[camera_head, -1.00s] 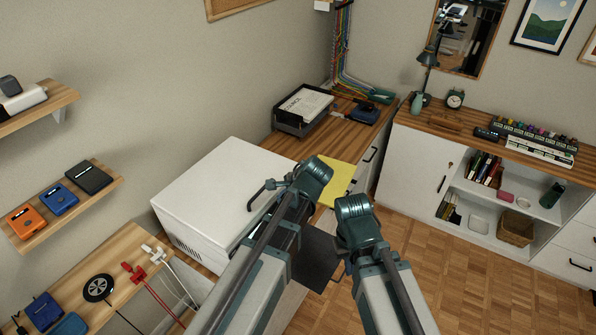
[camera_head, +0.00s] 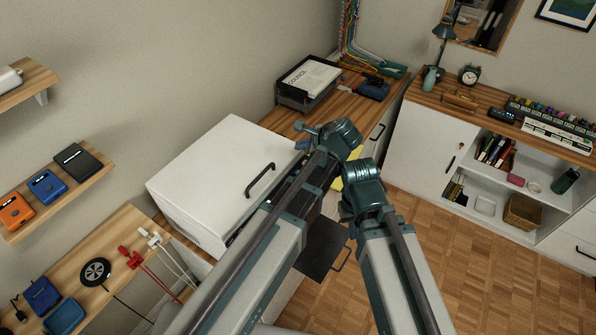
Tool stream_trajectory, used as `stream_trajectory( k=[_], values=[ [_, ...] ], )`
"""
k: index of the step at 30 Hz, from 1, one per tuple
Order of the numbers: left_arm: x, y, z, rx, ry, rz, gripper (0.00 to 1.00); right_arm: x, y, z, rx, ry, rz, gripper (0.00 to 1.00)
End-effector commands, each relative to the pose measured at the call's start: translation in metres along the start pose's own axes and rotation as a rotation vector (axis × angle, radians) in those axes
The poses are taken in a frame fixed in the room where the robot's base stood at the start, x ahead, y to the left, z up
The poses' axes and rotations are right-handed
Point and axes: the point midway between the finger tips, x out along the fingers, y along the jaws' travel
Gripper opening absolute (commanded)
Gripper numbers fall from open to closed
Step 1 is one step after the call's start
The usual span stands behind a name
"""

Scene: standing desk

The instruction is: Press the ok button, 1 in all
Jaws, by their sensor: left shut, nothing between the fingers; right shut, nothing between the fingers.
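No ok button can be made out at this size. A blue device with a dark top (camera_head: 373,88) sits at the back of the wooden desk, too small to show its keys. Blue (camera_head: 46,187) and orange (camera_head: 13,211) handheld devices stand on the left wall shelf. My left gripper (camera_head: 308,130) is shut and empty, beside the far right corner of the white box. My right gripper (camera_head: 346,210) is shut and empty, mostly hidden behind its own wrist, above the floor side of the desk.
A white box with a dark handle (camera_head: 262,179) stands on the desk near my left arm. A paper tray (camera_head: 303,82) sits behind it. A yellow item (camera_head: 337,184) is partly hidden by my arms. A white cabinet (camera_head: 423,148) stands at right; parquet floor is open before it.

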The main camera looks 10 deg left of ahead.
Motion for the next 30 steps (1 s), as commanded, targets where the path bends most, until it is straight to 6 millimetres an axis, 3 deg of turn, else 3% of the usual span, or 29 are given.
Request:
stream_trajectory(
  k=[8, 24, 30],
  values=[
    [0.012, 0.009, -0.008, -0.001, 0.000, 0.001, 0.00, 0.017, -0.002, -0.001, 0.000, 0.000, 0.000, 0.00],
    [0.058, 0.043, -0.042, -0.001, 0.000, 0.001, 0.00, 0.083, -0.008, -0.005, 0.001, 0.000, 0.000, 0.00],
    [0.062, 0.045, -0.045, -0.001, 0.000, 0.001, 0.00, 0.088, -0.008, -0.005, 0.001, 0.000, 0.000, 0.00]
  ],
)
